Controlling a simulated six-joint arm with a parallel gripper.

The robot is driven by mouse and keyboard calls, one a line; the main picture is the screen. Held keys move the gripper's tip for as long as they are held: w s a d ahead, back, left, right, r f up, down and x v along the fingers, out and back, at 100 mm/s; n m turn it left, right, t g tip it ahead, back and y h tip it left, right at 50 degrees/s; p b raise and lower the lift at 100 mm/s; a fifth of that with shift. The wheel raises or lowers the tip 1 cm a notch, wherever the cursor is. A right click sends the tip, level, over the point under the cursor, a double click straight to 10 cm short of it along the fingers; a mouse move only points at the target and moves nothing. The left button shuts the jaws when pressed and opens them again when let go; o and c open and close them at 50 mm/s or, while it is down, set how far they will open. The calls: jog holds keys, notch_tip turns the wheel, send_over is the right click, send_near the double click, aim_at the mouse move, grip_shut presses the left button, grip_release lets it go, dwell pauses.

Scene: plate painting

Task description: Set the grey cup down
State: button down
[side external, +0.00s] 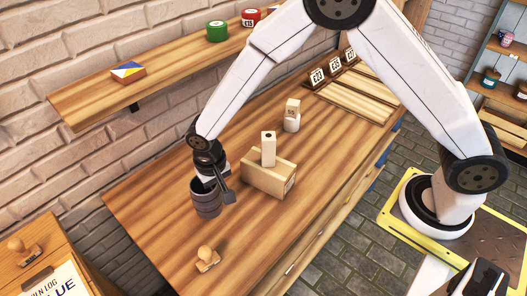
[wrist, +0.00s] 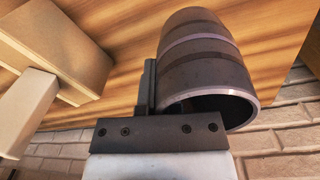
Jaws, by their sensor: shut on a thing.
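The grey cup (side external: 207,203) is dark and ribbed, upright in the side view above the left part of the wooden worktop. I cannot tell whether its base touches the wood. My gripper (side external: 222,187) is shut on the cup at its rim side. In the wrist view the cup (wrist: 207,65) fills the upper middle with its open mouth towards the camera. One dark finger of my gripper (wrist: 150,92) lies along the cup's outer wall; the other finger is hidden.
A wooden stamp (side external: 207,260) lies nearer the front edge. A shelf (side external: 170,78) runs along the brick wall.

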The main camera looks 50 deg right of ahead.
jog(key=shift+w+a+f, duration=0.25)
jog(key=shift+w+f, duration=0.35)
jog(key=shift+f, duration=0.05)
jog(key=shift+w+f, duration=0.25)
jog(key=shift+f, duration=0.3)
jog(key=shift+a+f, duration=0.1)
jog(key=shift+f, duration=1.2)
jog(key=shift+f, duration=0.15)
jog(key=c, duration=0.8)
grip_release()
